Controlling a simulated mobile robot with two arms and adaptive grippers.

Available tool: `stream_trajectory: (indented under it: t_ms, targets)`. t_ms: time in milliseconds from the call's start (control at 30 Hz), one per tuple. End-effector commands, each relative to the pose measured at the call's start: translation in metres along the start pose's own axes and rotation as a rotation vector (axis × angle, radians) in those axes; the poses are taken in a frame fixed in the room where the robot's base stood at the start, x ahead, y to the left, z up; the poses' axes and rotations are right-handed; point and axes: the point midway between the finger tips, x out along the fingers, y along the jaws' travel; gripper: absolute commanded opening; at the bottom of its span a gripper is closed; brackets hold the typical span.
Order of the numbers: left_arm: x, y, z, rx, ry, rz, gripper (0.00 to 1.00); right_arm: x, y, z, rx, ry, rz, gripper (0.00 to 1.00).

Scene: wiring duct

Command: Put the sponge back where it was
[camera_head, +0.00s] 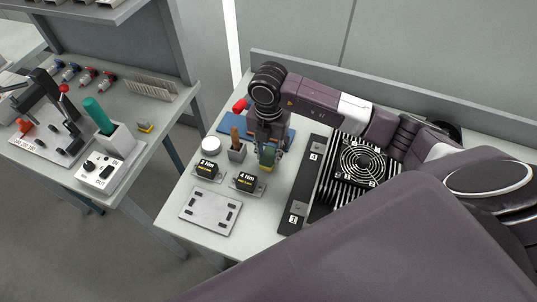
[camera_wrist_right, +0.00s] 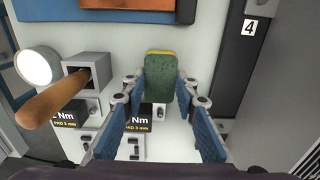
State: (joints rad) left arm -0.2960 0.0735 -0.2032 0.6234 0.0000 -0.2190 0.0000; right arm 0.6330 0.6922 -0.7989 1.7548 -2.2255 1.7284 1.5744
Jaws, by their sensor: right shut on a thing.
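The sponge, green with a yellow edge, shows in the right wrist view (camera_wrist_right: 160,80) and in the head view (camera_head: 266,168). My right gripper (camera_wrist_right: 160,88) is shut on it, with one blue-padded finger on each side. In the head view my right gripper (camera_head: 268,150) points down over the right-hand table, and the sponge hangs below its fingers. I cannot tell whether the sponge's lower end touches the table. My left gripper is in neither view.
Close by stand a grey holder (camera_head: 237,153) with a wooden handle, a round white jar (camera_head: 211,144), two Nm-labelled black blocks (camera_head: 207,168) and a blue mat (camera_head: 232,124). A slotted plate (camera_head: 210,211) lies in front. A black fan unit (camera_head: 360,160) stands right.

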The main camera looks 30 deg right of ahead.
Motion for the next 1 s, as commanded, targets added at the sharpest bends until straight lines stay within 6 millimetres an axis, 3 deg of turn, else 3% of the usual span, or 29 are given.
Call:
stream_trajectory:
  t_ms: [133, 533, 567, 700, 1000]
  targets:
    - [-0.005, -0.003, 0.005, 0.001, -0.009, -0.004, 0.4, 0.017, 0.0, -0.001, -0.001, 0.001, 0.0, 0.08]
    - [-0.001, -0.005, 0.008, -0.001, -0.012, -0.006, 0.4, 0.024, 0.0, 0.0, -0.001, -0.001, 0.001, 0.08]
    - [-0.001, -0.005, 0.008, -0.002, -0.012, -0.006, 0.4, 0.023, 0.0, 0.0, -0.001, -0.001, 0.001, 0.28]
    - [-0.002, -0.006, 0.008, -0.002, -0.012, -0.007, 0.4, 0.022, 0.0, 0.0, -0.001, -0.001, 0.001, 0.44]
    - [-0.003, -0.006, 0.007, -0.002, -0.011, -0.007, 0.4, 0.021, 0.0, 0.0, -0.001, -0.001, 0.001, 0.45]
